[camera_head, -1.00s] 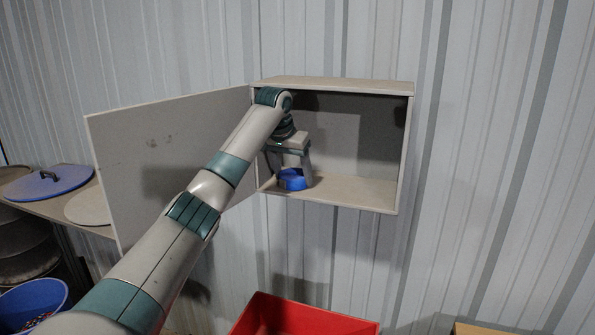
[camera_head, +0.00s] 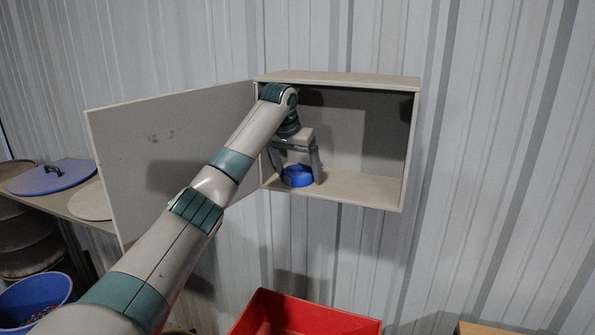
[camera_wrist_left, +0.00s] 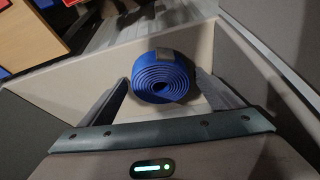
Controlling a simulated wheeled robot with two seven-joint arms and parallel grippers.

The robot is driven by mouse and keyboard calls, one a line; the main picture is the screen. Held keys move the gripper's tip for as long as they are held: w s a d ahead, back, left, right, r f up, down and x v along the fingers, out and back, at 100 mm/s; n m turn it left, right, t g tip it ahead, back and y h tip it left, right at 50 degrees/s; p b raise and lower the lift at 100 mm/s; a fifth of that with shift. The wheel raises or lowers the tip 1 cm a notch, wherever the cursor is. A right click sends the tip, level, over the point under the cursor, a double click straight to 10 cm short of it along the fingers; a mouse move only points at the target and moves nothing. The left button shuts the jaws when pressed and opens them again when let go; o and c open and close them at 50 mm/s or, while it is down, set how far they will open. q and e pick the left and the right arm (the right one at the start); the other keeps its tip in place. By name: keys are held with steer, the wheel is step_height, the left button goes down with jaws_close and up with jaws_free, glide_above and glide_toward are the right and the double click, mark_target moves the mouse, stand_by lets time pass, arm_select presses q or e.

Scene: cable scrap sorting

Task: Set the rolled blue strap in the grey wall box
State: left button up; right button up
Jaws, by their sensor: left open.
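The rolled blue strap (camera_head: 297,177) rests on the floor of the grey wall box (camera_head: 385,191), towards its left side. The box hangs on the wall with its door (camera_head: 150,150) swung open to the left. My left gripper (camera_head: 297,176) is inside the box, pointing down, with its fingers apart on both sides of the strap. In the left wrist view the strap (camera_wrist_left: 160,77) shows its coil between the open fingers, with gaps at both sides. My right gripper is not in view.
A red bin (camera_head: 300,318) stands below the box. At the left, a shelf carries a blue lid (camera_head: 50,178) and a pale round lid (camera_head: 90,203), with a blue bucket (camera_head: 35,300) below. The right part of the box is empty.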

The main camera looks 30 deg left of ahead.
mark_target(294, 174)
arm_select(q)
steer(key=shift+s+r+b, duration=0.15)
steer(key=shift+r+b, duration=0.4)
steer(key=shift+r, duration=0.05)
steer(key=b+v, duration=0.2)
steer(key=v, duration=0.2)
steer(key=shift+s+d+r, duration=0.1)
steer(key=shift+s+r, duration=0.1)
steer(key=shift+r, duration=0.1)
steer(key=shift+b+v, duration=0.4)
steer(key=shift+v, duration=0.45)
